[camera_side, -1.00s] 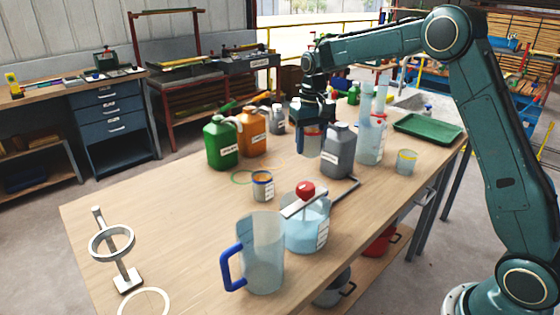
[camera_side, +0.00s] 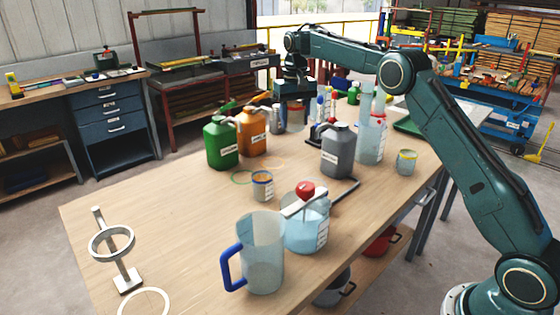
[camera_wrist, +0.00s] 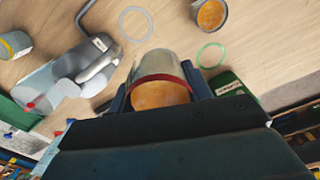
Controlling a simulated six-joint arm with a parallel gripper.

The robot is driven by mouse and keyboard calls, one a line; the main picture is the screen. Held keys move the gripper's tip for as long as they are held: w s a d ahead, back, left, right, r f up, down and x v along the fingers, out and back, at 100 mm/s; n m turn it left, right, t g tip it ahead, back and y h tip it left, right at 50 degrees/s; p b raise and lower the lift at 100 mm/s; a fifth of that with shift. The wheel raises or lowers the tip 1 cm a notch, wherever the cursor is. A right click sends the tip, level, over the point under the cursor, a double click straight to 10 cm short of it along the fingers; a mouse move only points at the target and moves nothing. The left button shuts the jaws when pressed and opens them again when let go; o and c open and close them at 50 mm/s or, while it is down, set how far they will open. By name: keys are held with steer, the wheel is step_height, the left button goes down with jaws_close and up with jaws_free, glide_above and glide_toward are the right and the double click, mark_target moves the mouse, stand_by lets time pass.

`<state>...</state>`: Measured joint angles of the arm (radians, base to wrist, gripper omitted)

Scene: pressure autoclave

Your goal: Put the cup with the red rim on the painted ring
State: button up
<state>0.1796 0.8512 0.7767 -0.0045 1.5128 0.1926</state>
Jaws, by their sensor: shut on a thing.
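The cup with the red rim (camera_wrist: 160,88) is between my gripper's jaws (camera_wrist: 157,98) in the wrist view, with a red band and orange contents. In the side view my gripper (camera_side: 295,100) is behind the jugs, shut on this cup (camera_side: 296,119). Whether the cup is clear of the table is hard to tell. A green ring (camera_side: 233,180) and an orange ring (camera_side: 282,163) lie bare on the table. In the wrist view the green ring (camera_wrist: 199,58) and a pale ring (camera_wrist: 120,24) show beyond the cup. A white ring (camera_side: 121,303) lies at the front left.
A blue-rimmed cup (camera_side: 262,188) stands near the green ring. Green (camera_side: 221,145), orange (camera_side: 252,133) and grey (camera_side: 336,153) jugs stand around the rings. A yellow-rimmed cup (camera_side: 406,163) is at right. A pitcher (camera_side: 262,255) and a ring stand (camera_side: 127,280) are nearer the front.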

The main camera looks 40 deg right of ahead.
steer(key=shift+w+d+r, duration=0.25)
steer(key=shift+w+r, duration=0.05)
steer(key=shift+w, duration=0.2)
steer(key=shift+w+d+r, duration=0.25)
steer(key=shift+w, duration=0.2)
steer(key=shift+f, duration=0.1)
glide_above(291, 180)
step_height(291, 180, down, 14)
steer(key=shift+f, duration=0.1)
stand_by(0.3)
steer(key=shift+f, duration=2.8)
steer(key=shift+f, duration=0.15)
steer(key=o, duration=0.9)
steer(key=shift+o, duration=0.2)
